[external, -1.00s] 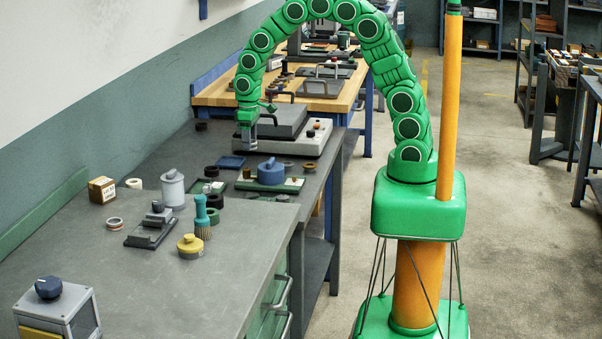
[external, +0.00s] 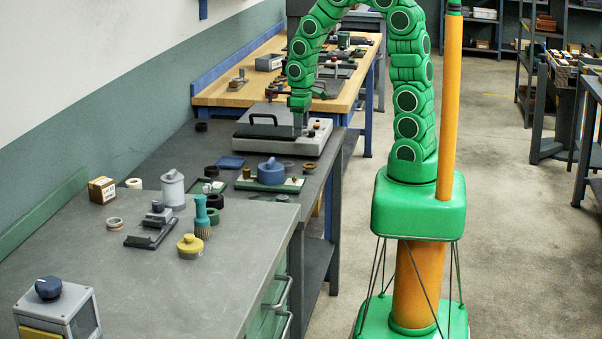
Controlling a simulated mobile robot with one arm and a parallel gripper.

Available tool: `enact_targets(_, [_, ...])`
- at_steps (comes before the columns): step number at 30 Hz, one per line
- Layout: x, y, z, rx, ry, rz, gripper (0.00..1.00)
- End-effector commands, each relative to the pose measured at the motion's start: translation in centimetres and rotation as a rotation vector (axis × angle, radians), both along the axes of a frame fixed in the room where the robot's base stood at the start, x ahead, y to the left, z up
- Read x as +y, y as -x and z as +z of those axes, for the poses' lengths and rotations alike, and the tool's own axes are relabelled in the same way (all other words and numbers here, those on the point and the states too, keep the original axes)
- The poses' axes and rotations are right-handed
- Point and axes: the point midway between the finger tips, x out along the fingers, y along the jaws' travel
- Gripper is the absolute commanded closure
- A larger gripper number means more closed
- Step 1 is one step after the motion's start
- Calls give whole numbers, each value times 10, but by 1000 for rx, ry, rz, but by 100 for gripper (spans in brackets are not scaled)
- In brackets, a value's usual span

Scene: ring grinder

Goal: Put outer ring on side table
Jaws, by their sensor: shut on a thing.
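My gripper (external: 299,122) points down at the right part of a grey machine (external: 258,145) with a black handle (external: 262,118) on top. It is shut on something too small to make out. Several rings lie on the benches: a dark ring (external: 211,171), a brown ring (external: 309,168), a green ring (external: 212,215), a pale ring (external: 115,223) and a white ring (external: 134,183). I cannot tell which, if any, is the outer ring, or which surface is the side table.
The near grey bench (external: 130,285) holds a grey canister (external: 172,190), a yellow-topped part (external: 190,246) and a control box (external: 58,315). A green plate with a blue cap (external: 271,171) lies before the machine. A wooden bench (external: 235,96) stands behind.

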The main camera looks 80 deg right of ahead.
Motion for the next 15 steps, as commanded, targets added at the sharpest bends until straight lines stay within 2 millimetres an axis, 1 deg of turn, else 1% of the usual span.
enact_targets(5, [-4,-12,-7,2,-1,0,85])
enact_targets(15, [-15,-49,-24,1,-1,0,85])
